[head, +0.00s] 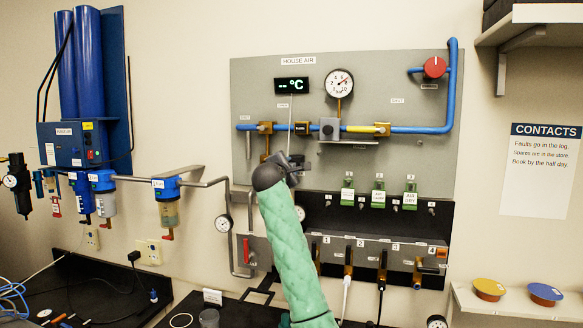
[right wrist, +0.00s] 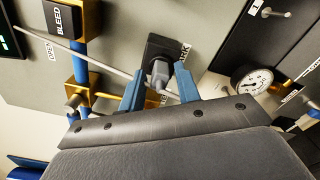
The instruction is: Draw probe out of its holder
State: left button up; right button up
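The probe's grey body (right wrist: 160,75) sits at a black holder (right wrist: 166,48) on the grey panel, in the right wrist view. A label beside the holder is partly covered. A thin pale rod (right wrist: 75,52) runs from the upper left toward this spot. My right gripper (right wrist: 160,80) has its two blue fingers on either side of the grey body, with what look like small gaps; contact is hard to judge. In the head view my right gripper (head: 291,163) is at the panel's lower middle and hides the holder. My left gripper is not in view.
Blue pipe (head: 425,129) and brass valves (head: 265,128) cross the panel near the gripper. A gauge (right wrist: 252,79) lies to the right in the wrist view. A dark manifold with several numbered outlets (head: 348,262) stands below. Filters (head: 103,195) are at left.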

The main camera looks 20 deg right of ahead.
grip_shut()
jog(key=shift+s, duration=0.1)
jog(key=shift+s+a, duration=0.2)
jog(key=shift+s+a, duration=0.15)
jog(key=shift+s, duration=0.1)
dwell(0.7)
jog(key=shift+v, duration=1.6)
jog(key=shift+s+a+r, duration=0.45)
jog(key=shift+s+r, duration=0.05)
jog(key=shift+s, duration=0.2)
jog(key=shift+s+a+r, duration=0.5)
jog(key=shift+s, duration=0.2)
jog(key=shift+s+a+r, duration=0.45)
jog(key=shift+s+r, duration=0.05)
jog(key=shift+s, duration=0.15)
